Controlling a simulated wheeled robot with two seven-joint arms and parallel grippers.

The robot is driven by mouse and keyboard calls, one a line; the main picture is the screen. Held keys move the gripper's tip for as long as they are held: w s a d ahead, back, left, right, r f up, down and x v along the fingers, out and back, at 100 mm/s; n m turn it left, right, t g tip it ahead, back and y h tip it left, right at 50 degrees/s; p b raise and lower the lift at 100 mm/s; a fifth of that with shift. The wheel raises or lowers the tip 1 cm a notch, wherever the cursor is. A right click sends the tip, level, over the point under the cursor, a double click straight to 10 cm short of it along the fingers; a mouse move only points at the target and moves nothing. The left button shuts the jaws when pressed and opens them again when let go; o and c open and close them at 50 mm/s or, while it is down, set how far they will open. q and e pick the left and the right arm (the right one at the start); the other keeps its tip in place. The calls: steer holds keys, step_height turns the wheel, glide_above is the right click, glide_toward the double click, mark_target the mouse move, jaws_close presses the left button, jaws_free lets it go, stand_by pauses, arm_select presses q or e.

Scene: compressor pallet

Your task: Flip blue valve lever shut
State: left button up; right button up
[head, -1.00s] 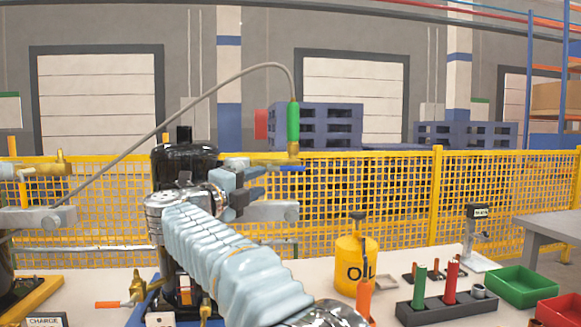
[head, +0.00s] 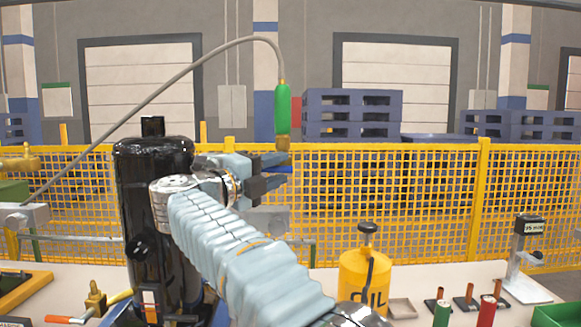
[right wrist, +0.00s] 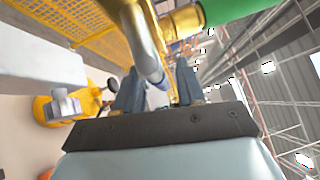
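The blue valve lever (head: 281,169) shows as a short blue strip below the brass fitting (head: 282,142) under a green cylinder (head: 283,110). My right gripper (head: 277,170) is open, its dark fingers above and below the lever in the head view. In the right wrist view the two fingers (right wrist: 160,88) stand apart, with a small blue bit of the lever (right wrist: 163,83) between them, near a silver pipe (right wrist: 143,38). I cannot tell whether a finger touches the lever. The valve body is mostly hidden behind my gripper. My left gripper is not in view.
A black compressor tank (head: 150,215) stands left of my right arm. A grey hose (head: 150,105) arches to the green cylinder. A yellow oil can (head: 352,275) stands right on the pale table, with a yellow mesh fence (head: 400,200) behind.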

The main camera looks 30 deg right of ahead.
steer(key=shift+d, duration=0.1)
jaws_close()
stand_by(0.5)
